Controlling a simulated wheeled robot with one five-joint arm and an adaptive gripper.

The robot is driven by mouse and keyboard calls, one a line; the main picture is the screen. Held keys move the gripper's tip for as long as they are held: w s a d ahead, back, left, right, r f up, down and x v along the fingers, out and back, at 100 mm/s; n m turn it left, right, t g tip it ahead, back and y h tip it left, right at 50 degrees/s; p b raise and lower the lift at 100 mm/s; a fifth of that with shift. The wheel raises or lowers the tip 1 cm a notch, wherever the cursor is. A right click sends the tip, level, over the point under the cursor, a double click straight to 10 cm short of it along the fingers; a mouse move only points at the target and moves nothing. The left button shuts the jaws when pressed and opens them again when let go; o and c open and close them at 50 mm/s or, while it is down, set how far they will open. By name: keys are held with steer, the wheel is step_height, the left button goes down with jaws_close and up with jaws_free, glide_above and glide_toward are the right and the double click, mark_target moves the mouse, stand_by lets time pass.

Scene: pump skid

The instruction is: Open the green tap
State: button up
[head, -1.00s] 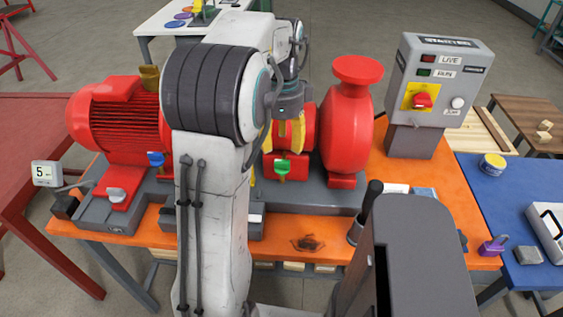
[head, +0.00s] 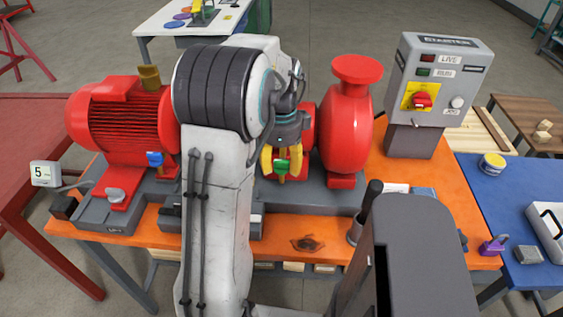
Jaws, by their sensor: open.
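The green tap (head: 282,166) sits on the front of the pump skid, below the red coupling housing and left of the red pump (head: 346,135). My gripper (head: 281,163) has two yellow fingers, spread apart, one on each side of the green tap's handle. The fingers point down and seem level with the handle; I cannot tell whether they touch it. A small brass-coloured part shows below the green handle. My arm hides the part of the skid left of the tap.
A blue tap (head: 155,160) stands left of my arm, by the red motor (head: 118,122). The grey starter box (head: 435,90) stands at the right. A dark cup with a black-handled tool (head: 372,195) stands at the orange bench's (head: 300,232) front. Bare bench shows before the skid.

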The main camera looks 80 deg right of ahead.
steer(key=shift+c, duration=0.3)
jaws_close()
stand_by(0.5)
steer(key=n, duration=0.4)
steer(key=shift+s, duration=0.1)
steer(key=n, duration=0.4)
steer(key=shift+n, duration=0.4)
steer(key=n, duration=0.4)
steer(key=shift+s+d, duration=0.1)
steer(key=shift+d, duration=0.05)
steer(key=n, duration=0.5)
steer(key=shift+f+p, duration=0.1)
steer(key=shift+p, duration=0.2)
